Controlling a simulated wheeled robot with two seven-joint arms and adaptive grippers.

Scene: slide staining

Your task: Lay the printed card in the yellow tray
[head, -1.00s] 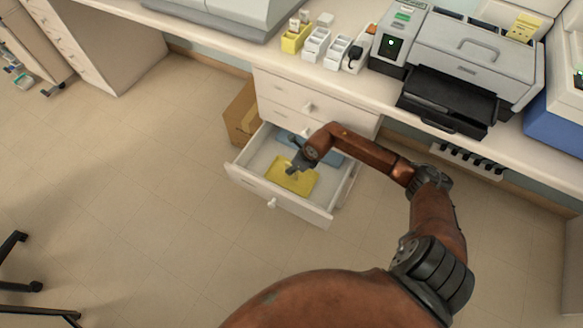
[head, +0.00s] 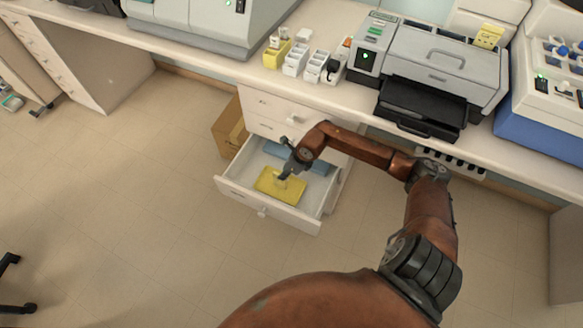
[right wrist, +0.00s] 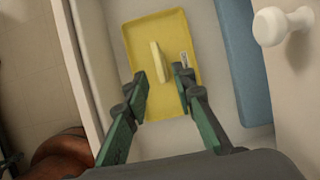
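The yellow tray (head: 268,187) lies flat in the open drawer, and it also shows in the right wrist view (right wrist: 140,35). A pale yellow slab-like piece (right wrist: 159,62) is inside the tray. A small whitish piece with dark marks (right wrist: 184,60) is to its right, near the tray's right side. I cannot tell for certain which of them is the printed card. My right gripper (right wrist: 160,82) is open over the tray, its fingers apart with nothing held between them; in the head view (head: 284,176) it is above the tray. My left gripper is not in view.
A blue flat item (right wrist: 243,60) lies beside the tray in the drawer (head: 240,193). A cardboard box (head: 229,128) stands on the floor left of the drawers. The counter above holds a printer (head: 440,62), small white racks (head: 296,62) and a yellow rack (head: 276,54).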

